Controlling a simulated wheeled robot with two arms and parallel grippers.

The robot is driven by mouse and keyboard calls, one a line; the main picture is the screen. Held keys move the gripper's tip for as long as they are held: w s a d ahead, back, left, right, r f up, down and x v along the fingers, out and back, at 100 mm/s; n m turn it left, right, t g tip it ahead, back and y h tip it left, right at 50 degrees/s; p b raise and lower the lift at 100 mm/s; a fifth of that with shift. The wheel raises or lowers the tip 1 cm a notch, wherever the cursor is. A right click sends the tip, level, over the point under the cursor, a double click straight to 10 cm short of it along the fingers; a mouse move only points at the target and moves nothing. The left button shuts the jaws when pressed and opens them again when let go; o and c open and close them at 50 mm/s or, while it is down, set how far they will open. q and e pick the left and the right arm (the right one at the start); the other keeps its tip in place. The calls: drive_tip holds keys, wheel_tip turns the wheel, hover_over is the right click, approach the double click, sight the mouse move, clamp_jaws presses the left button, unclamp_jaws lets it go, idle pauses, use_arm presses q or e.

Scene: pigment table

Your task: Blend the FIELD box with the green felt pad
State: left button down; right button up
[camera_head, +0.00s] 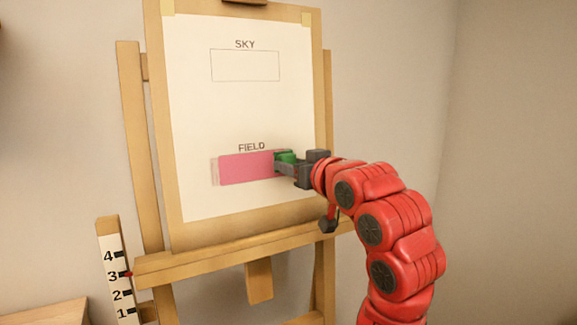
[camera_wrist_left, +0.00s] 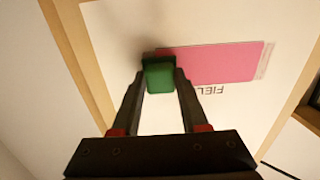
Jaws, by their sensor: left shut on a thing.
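The FIELD box (camera_head: 245,167) is the lower box on the white sheet. It is filled with pink, with a pale, faint strip at its left end. It also shows upside down in the left wrist view (camera_wrist_left: 215,60). My left gripper (camera_head: 283,163) is at the right end of the box, shut on the green felt pad (camera_wrist_left: 158,76). The pad (camera_head: 286,156) is at or very near the paper there; the exact contact is hidden. The fingers cover part of the box's right end. My right gripper is not in view.
The empty SKY box (camera_head: 245,66) is higher on the sheet (camera_head: 200,110). The sheet is on a board on a wooden easel (camera_head: 131,120) with a ledge (camera_head: 230,252) below. A numbered scale (camera_head: 116,275) stands at lower left. The sheet between the boxes is clear.

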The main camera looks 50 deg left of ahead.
use_arm(q)
drive_tip(key=p+v, duration=0.4)
drive_tip(key=v, duration=0.3)
idle(0.3)
